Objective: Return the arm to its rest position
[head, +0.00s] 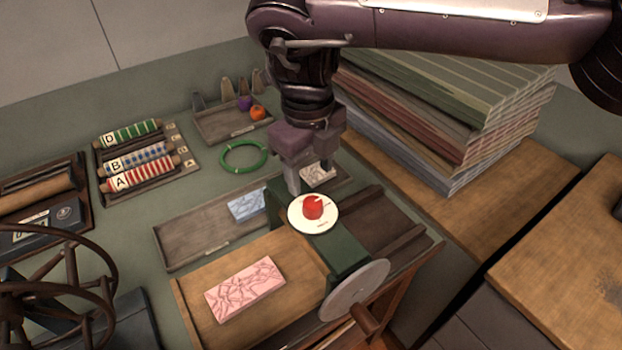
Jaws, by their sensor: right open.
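My right arm reaches in from the upper right, and its gripper (308,178) points down over the middle of the work table. The gripper is open, and I see nothing held in it. Just below and in front of it, a round white disc with a red shape (313,208) sits on a dark green block (347,250). A finger ends close to the disc's back edge; I cannot tell if they touch. A small pale patterned block (319,174) lies just right of the fingers. My left gripper is not in view.
A tall stack of striped sheets (440,120) stands behind and right of the arm. A wooden board carries a pink patterned block (246,289). Left are a blue patterned block (248,204), a green ring (243,155), lettered rolls (140,177) and a spoked wheel (70,280).

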